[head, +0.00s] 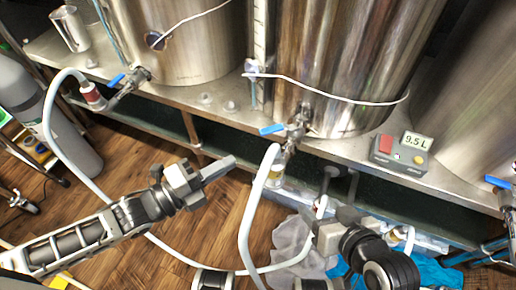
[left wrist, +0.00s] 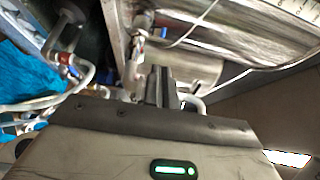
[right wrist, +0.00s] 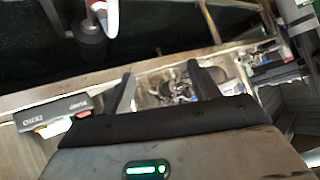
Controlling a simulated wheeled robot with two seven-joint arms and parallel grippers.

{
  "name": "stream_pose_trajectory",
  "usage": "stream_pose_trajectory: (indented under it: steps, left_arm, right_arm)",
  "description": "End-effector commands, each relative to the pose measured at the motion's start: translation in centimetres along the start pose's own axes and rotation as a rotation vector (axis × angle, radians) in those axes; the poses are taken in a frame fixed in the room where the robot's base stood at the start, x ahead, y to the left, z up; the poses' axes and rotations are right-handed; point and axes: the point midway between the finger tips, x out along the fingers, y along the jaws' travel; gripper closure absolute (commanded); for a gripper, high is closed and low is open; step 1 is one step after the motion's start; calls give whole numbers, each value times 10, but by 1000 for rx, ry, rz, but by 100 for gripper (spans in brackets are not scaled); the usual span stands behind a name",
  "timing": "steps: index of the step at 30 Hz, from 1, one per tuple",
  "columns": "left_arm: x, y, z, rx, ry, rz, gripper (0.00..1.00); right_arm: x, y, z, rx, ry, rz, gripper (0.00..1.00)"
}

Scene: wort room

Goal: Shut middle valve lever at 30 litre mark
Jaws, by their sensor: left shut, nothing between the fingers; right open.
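The middle valve (head: 296,130) sits low on the front of the middle steel tank (head: 340,60). Its blue lever (head: 272,129) points left from the valve body. My right gripper (head: 338,182) is open and empty, in front of the bench edge.
A pale hose (head: 250,210) loops down from the middle valve to the floor between my grippers. Other blue-levered valves stand at left (head: 116,80) and right (head: 498,182). A grey cylinder (head: 40,110) stands at far left. Blue and grey cloths lie below.

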Motion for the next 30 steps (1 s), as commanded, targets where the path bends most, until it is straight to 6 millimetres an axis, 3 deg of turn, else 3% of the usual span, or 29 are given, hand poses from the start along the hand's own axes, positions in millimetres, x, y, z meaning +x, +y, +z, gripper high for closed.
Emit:
stream_pose_trajectory:
  steps: [5,12,18,30]
  left_arm:
    - [18,1,0,5,1,-5,100]
    - [63,1,0,4,2,-6,100]
    - [90,2,0,3,1,-3,100]
    - [99,1,0,3,2,-1,100]
  right_arm:
    - [5,0,6,0,-12,-7,40]
    - [14,0,14,2,-32,-15,40]
    - [19,0,19,3,-46,-22,40]
    - [20,-1,20,4,-50,-25,40]
